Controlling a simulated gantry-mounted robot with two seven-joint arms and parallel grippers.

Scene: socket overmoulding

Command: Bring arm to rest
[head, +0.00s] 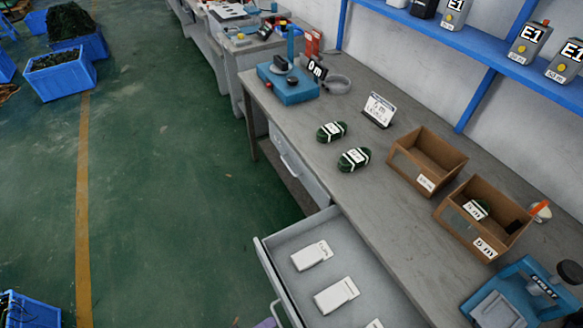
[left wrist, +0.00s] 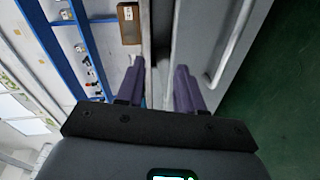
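My left gripper (left wrist: 160,82) shows in the left wrist view with its two purple fingers spread apart and nothing seen between them. Beyond the fingers are a pale grey edge and a grey front with a long handle (left wrist: 225,50). In the head view only a small purple bit of the left gripper (head: 266,323) shows at the bottom edge, by the handle of the open drawer (head: 262,255). Whether it touches the drawer cannot be told. The drawer holds white packs (head: 312,255). My right gripper is in neither view.
The grey workbench (head: 340,190) carries two green bundles (head: 354,159), two brown boxes (head: 425,160), a blue scale-like device (head: 288,84) and a blue machine (head: 520,295). A blue shelf (head: 480,45) runs above. The green floor (head: 160,150) at left is mostly clear, with blue crates (head: 62,78) far off.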

